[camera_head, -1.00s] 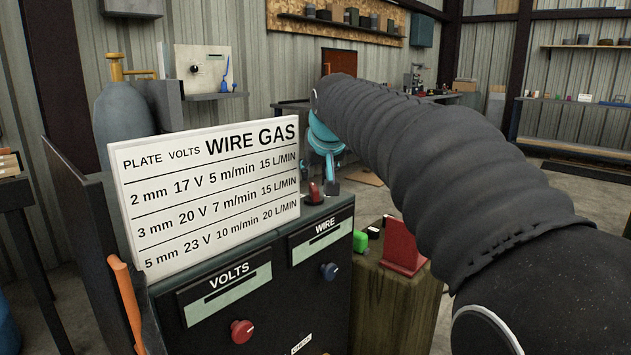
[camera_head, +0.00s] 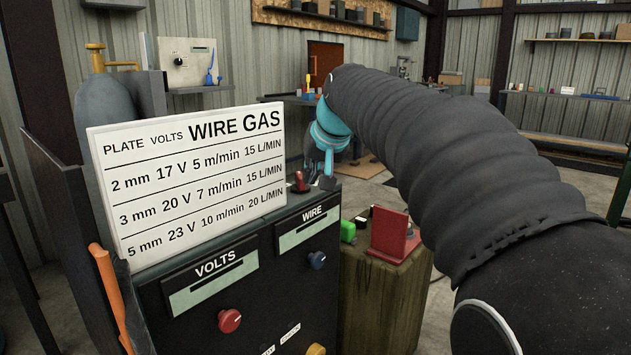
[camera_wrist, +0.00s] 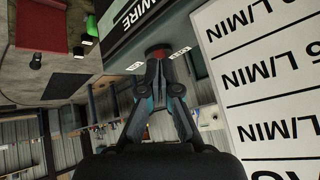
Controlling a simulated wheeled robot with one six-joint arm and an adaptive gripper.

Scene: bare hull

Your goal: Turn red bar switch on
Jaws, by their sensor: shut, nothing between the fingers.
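The red bar switch (camera_head: 299,182) stands on top of the dark welding machine (camera_head: 268,262), behind the WIRE panel and beside the right edge of the white chart. My gripper (camera_head: 326,181) is shut and empty, pointing down just to the right of the switch in the head view. In the wrist view the shut fingertips (camera_wrist: 160,58) are right at the red switch (camera_wrist: 157,47) and partly cover it. Small white labels sit on both sides of the switch. I cannot tell whether the fingers touch it.
The white chart (camera_head: 190,180) stands on the machine close to my gripper. A red knob (camera_head: 229,320) and a blue knob (camera_head: 317,260) are on its front. A wooden block (camera_head: 385,300) holding a red plate (camera_head: 392,238) and a green piece (camera_head: 348,231) stands right of it.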

